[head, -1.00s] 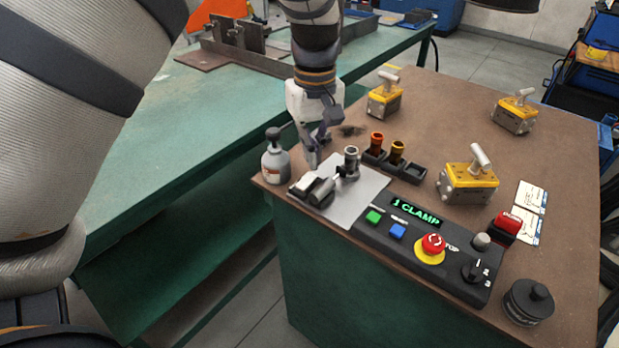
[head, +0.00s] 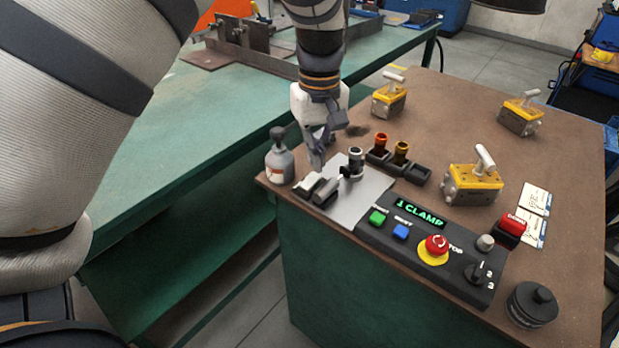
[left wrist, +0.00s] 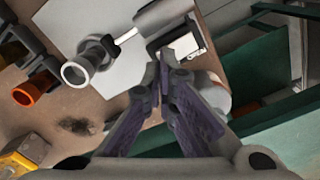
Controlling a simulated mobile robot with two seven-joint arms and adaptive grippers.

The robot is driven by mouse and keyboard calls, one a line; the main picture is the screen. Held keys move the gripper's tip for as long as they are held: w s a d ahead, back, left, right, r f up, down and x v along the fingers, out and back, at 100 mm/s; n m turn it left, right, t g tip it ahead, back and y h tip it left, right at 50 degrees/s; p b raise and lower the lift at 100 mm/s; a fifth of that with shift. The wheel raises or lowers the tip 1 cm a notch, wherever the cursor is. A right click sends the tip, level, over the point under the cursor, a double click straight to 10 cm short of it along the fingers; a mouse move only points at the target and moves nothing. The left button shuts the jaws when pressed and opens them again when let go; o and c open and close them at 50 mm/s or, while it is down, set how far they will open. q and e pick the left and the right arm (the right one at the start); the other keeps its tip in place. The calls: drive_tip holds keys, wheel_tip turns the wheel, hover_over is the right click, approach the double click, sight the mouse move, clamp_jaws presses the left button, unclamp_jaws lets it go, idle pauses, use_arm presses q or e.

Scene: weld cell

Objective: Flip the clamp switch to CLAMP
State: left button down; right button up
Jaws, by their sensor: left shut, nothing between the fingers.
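A small black box (head: 316,190) with a pale face and a grey, lever-like part sits at the left end of the grey plate; I take it for the clamp switch, but its label is unreadable. It also shows in the left wrist view (left wrist: 182,45). My left gripper (head: 317,165) is shut and empty, fingers pointing down just behind the box. In the left wrist view its fingertips (left wrist: 165,58) are close to the box's edge; whether they touch is unclear. A control panel (head: 375,238) has a lit "1 CLAMP" display (head: 419,214). My right gripper is not in view.
A grey bottle (head: 279,163) stands left of the box. A grey-topped cylinder (head: 355,160) stands close on its right, with orange (head: 381,143) and amber (head: 401,152) cylinders beyond. A red emergency button (head: 437,245) is on the panel. Yellow magnet blocks (head: 472,187) stand behind.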

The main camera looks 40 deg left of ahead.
use_arm(q)
drive_tip(key=shift+f, duration=1.2)
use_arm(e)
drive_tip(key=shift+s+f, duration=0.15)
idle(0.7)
use_arm(q)
wheel_tip(320, 180, up, 5)
drive_tip(key=shift+f+p, duration=0.1)
drive_tip(key=shift+p, duration=0.45)
drive_tip(key=shift+r, duration=1.2)
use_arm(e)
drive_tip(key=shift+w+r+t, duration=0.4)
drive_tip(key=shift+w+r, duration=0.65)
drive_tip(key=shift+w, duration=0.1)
use_arm(q)
drive_tip(key=shift+f, duration=0.1)
